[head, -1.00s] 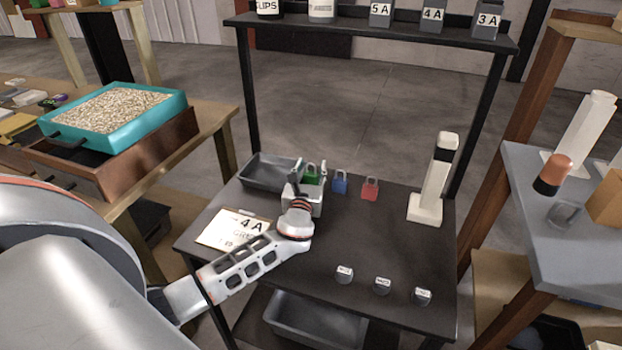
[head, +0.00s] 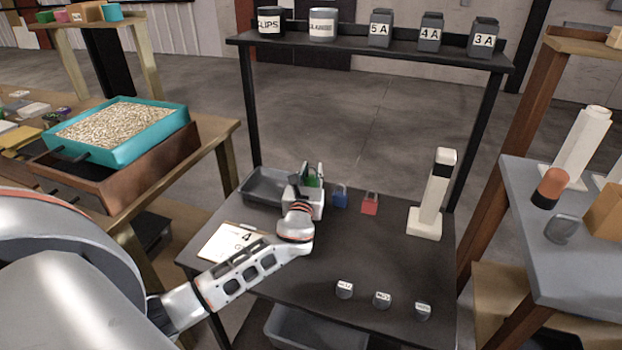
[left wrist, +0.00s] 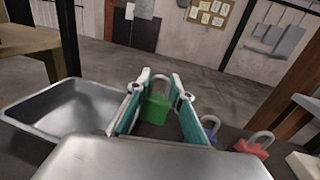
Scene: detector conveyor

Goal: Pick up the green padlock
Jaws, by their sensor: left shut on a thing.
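The green padlock (left wrist: 154,108) with its grey shackle shows between the two fingers of my left gripper (left wrist: 156,100) in the left wrist view. In the head view the left gripper (head: 312,176) is over the dark table, shut on the green padlock (head: 312,181), which is partly hidden by the gripper body. Whether the padlock touches the table cannot be told. A blue padlock (head: 340,200) and a red padlock (head: 370,204) stand on the table just right of the gripper. My right gripper is not in view.
A grey metal tray (head: 262,186) lies left of the gripper, close to it. A clipboard (head: 232,242) lies nearer on the table (head: 340,245). A white post (head: 432,195) stands at the right. Small labelled weights (head: 382,299) sit at the front right. The table's middle is clear.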

